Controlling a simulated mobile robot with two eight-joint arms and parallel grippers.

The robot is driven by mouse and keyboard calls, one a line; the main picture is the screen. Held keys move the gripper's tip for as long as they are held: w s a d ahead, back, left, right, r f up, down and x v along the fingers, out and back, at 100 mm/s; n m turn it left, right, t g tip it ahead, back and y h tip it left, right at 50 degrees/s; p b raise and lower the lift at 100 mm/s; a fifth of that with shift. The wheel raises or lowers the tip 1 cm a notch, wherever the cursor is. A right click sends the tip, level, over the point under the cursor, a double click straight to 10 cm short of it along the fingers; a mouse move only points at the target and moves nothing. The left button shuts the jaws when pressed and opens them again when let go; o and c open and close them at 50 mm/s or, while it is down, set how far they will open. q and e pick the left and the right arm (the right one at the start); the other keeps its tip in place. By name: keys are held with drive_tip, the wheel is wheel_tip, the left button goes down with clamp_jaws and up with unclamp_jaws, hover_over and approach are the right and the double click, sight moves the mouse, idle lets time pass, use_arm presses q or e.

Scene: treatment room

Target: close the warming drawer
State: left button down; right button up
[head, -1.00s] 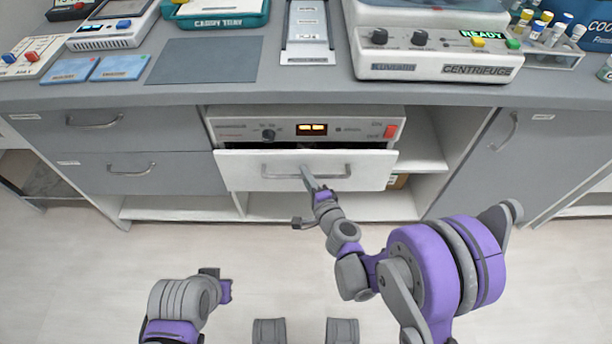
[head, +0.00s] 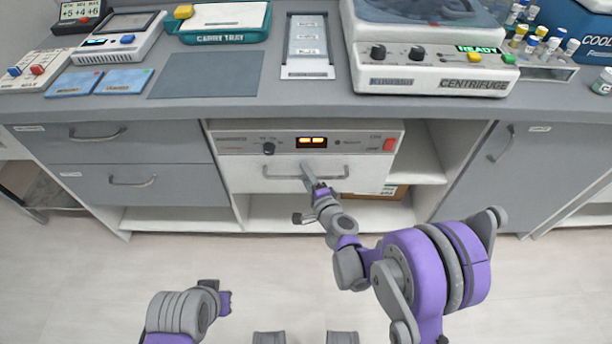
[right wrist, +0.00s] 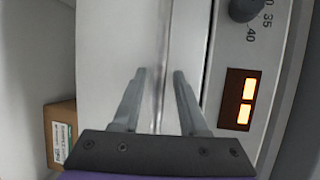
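The warming drawer (head: 245,172) is a white front with a grey bar handle (head: 282,178), set under a control panel (head: 345,143) with a lit orange display. Its front sits close up against the panel, with no open gap showing from above; it looks flush or nearly so. My right gripper (head: 307,172) is at the handle. In the right wrist view, its two fingers (right wrist: 158,75) are apart, with the handle bar running between them; I cannot tell if they touch it. My left gripper (head: 222,298) is low at the left, away from the drawer; its fingers do not show clearly.
Grey drawers (head: 130,180) are at the left and a cabinet door (head: 500,180) at the right. A cardboard box (head: 385,191) sits on the shelf behind. The floor is clear.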

idle(0.5)
drive_tip(key=p+v, duration=0.1)
drive_tip(key=v, duration=0.9)
drive_tip(key=shift+s+r, duration=0.15)
drive_tip(key=shift+s, duration=0.2)
drive_tip(key=shift+d, duration=0.15)
